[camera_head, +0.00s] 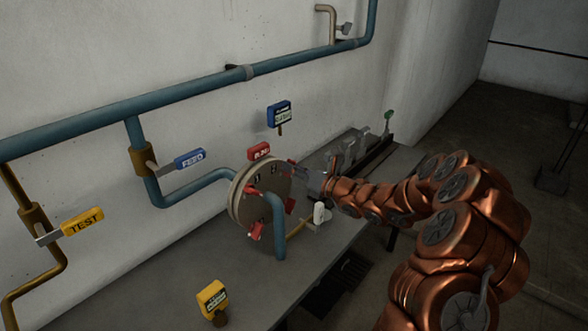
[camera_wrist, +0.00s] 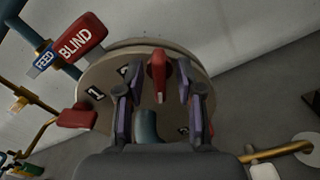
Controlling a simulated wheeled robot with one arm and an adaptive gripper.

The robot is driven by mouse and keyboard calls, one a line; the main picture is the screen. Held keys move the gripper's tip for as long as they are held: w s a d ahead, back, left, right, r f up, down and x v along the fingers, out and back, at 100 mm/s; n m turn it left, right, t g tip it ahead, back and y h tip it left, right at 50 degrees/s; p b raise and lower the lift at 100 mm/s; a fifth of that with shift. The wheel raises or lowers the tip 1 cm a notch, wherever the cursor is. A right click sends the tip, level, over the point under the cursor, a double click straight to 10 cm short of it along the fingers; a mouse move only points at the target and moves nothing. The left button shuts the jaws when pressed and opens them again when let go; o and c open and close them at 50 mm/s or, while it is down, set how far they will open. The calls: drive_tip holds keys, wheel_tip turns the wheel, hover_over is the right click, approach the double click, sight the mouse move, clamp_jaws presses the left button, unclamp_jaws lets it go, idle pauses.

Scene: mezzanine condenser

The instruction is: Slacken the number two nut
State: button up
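A round flange (camera_head: 262,199) with red nut handles stands upright on the bench, with a blue pipe at its front. In the wrist view its face (camera_wrist: 110,120) has a plate reading 1 (camera_wrist: 95,93) and a second plate (camera_wrist: 124,70) whose number I cannot read. A red nut handle (camera_wrist: 158,72) sits at the top of that face, right of the second plate. Another red handle (camera_wrist: 76,118) is at the left. My gripper (camera_wrist: 159,100) is open, its fingers apart on either side of the top handle with gaps visible. In the head view my gripper (camera_head: 310,182) is at the flange's right.
A red BLIND tag (camera_wrist: 78,38) is above the flange. FEED (camera_head: 189,158) and TEST (camera_head: 82,221) valve levers are on pipes at the left. A yellow tag (camera_head: 212,298) stands on the bench front (camera_head: 160,275). A small white object (camera_head: 319,212) stands below my gripper.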

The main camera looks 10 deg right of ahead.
clamp_jaws()
drive_tip(key=shift+f+b, duration=0.15)
drive_tip(key=shift+b, duration=0.45)
drive_tip(key=n+b, duration=0.5)
drive_tip(key=b, duration=0.2)
drive_tip(key=n+b, duration=0.6)
drive_tip(key=b, duration=0.1)
drive_tip(key=n+b, duration=0.5)
drive_tip(key=b, duration=0.3)
drive_tip(key=shift+s+a, duration=0.2)
drive_tip(key=shift+a, duration=0.05)
drive_tip(key=shift+n, duration=0.4)
